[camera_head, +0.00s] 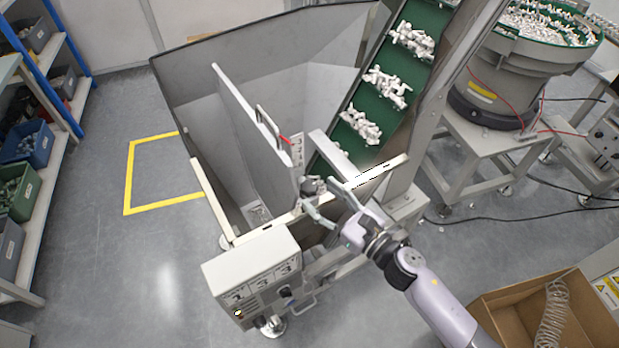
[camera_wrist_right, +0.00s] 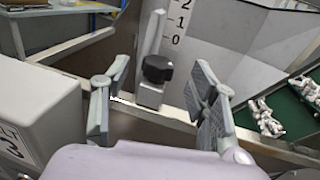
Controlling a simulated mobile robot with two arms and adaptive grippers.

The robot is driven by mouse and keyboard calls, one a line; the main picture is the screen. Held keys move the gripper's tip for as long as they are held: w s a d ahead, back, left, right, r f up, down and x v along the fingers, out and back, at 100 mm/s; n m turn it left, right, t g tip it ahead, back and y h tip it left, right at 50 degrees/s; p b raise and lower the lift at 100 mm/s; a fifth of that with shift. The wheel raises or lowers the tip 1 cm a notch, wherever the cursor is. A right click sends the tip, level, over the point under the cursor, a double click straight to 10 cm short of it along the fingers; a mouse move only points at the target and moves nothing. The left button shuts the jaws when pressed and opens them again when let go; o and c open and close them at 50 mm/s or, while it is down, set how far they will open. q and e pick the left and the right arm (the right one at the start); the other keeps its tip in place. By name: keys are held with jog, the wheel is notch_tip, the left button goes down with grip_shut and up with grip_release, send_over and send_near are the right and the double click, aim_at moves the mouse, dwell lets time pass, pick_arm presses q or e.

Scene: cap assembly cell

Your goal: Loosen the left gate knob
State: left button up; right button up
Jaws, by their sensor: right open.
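A dark round gate knob (camera_wrist_right: 157,69) sits on a light metal bracket at the front edge of the hopper. In the head view the knob (camera_head: 312,185) shows small, beside my fingers. My right gripper (camera_head: 322,197) reaches it from the lower right. In the right wrist view its two grey fingers are spread wide, and the knob shows in the gap between them, apart from both. The upright gate plate (camera_head: 246,122) with a handle stands inside the hopper. My left gripper is in neither view.
A grey control box (camera_head: 252,270) is close to the left of my right gripper. The green conveyor (camera_head: 372,95) with white parts rises behind it. A cardboard box (camera_head: 550,310) stands lower right. Shelves with bins line the left; the floor before them is clear.

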aim_at(315, 192)
jog(key=p+x, duration=0.1)
jog(key=x, duration=0.4)
jog(key=c, duration=1.2)
